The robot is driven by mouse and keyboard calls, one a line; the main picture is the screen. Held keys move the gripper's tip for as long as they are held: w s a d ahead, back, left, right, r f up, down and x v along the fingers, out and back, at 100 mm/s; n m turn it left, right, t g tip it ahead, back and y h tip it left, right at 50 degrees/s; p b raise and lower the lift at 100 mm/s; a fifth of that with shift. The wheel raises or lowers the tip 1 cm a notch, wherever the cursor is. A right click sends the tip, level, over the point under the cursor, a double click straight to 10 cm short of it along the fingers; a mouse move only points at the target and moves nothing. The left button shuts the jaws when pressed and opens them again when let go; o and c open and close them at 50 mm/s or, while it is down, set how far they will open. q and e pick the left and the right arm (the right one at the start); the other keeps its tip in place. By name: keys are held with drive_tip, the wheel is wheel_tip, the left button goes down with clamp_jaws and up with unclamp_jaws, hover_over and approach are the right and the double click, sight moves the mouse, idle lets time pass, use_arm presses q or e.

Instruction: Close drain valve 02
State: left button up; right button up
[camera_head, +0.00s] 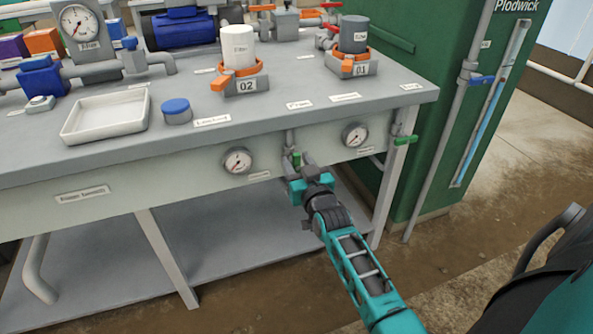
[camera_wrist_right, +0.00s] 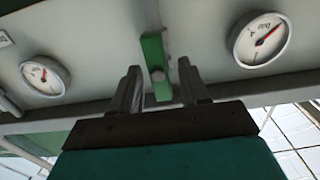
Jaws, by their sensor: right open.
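A small green valve handle (camera_head: 296,158) sits on a short pipe at the bench's front panel, between two gauges. It also shows in the right wrist view (camera_wrist_right: 154,50), running up and down the picture. My right gripper (camera_head: 299,164) reaches it from the front. In the right wrist view my gripper (camera_wrist_right: 158,72) is open, with one finger on each side of the handle's lower part; I cannot tell whether either finger touches it. A second green handle (camera_head: 405,140) is at the bench's right corner. The small labels are unreadable. My left gripper is not in view.
A left gauge (camera_head: 238,160) and a right gauge (camera_head: 355,134) flank the valve. Above, the bench top (camera_head: 300,115) holds a white canister marked 02 (camera_head: 239,47), a grey one marked 01 (camera_head: 353,36) and a white tray (camera_head: 106,117). A green cabinet (camera_head: 440,110) stands at right.

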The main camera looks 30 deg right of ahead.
drive_tip(key=shift+w+d, duration=0.1)
drive_tip(key=shift+w, duration=0.25)
clamp_jaws()
